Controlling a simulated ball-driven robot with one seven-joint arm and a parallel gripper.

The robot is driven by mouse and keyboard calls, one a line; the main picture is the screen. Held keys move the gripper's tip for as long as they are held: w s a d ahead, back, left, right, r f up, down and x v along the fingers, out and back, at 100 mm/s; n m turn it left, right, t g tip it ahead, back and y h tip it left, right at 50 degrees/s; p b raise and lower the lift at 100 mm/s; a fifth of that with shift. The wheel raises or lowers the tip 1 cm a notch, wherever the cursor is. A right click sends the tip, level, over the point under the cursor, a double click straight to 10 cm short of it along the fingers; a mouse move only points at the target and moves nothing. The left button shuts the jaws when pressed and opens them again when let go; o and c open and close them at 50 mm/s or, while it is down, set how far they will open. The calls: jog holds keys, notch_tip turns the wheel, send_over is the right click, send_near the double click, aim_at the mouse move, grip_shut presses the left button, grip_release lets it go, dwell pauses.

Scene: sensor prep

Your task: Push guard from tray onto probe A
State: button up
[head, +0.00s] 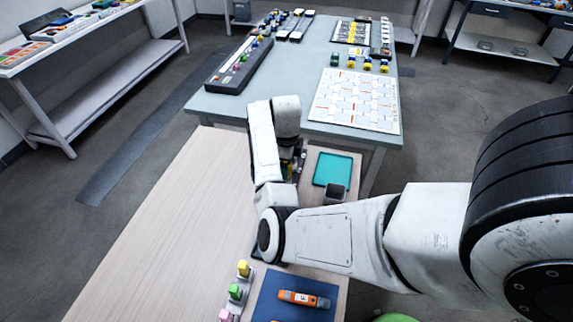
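My arm reaches in from the right, and its end bends down over the near wood-topped table. My gripper (291,166) is mostly hidden behind my own arm links, so its fingers and anything between them cannot be made out. A few small coloured parts show close beside it, too small and covered to name. A teal tray (333,166) lies just right of the gripper, and its visible floor looks bare. I cannot pick out the guard or probe A with certainty. Yellow (243,268), green (236,292) and pink (225,315) pieces stand in a row at the near edge.
A grey square cup (336,192) stands below the teal tray. An orange handheld device (303,298) lies on a blue mat (268,308). The wood table (170,230) is clear on the left. A grey-blue table (290,68) behind holds a white patterned board (356,100) and a dark long box (238,68).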

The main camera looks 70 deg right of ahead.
jog(key=shift+r+p, duration=0.7)
jog(key=shift+p, duration=0.05)
dwell(0.4)
jog(key=shift+r+p, duration=2.6)
jog(key=shift+r, duration=0.35)
jog(key=shift+s+a+f+n, duration=0.1)
jog(key=shift+s+f+n, duration=0.1)
jog(key=shift+n, duration=0.1)
jog(key=s+a+f+n+b, duration=0.1)
jog(key=s+a+f+n, duration=0.1)
jog(key=a+n, duration=0.8)
jog(key=s+a+f+n+b, duration=0.1)
jog(key=s+a+n, duration=0.4)
jog(key=a+n, duration=0.6)
jog(key=s+a+f+n+t+b, duration=0.1)
jog(key=s+a+f+n+b, duration=0.1)
jog(key=a+n, duration=0.8)
jog(key=s+n+b, duration=0.1)
jog(key=s+n, duration=0.1)
jog(key=n, duration=0.1)
jog(key=shift+s+a+f, duration=0.2)
jog(key=shift+a+f, duration=0.1)
jog(key=shift+a, duration=0.1)
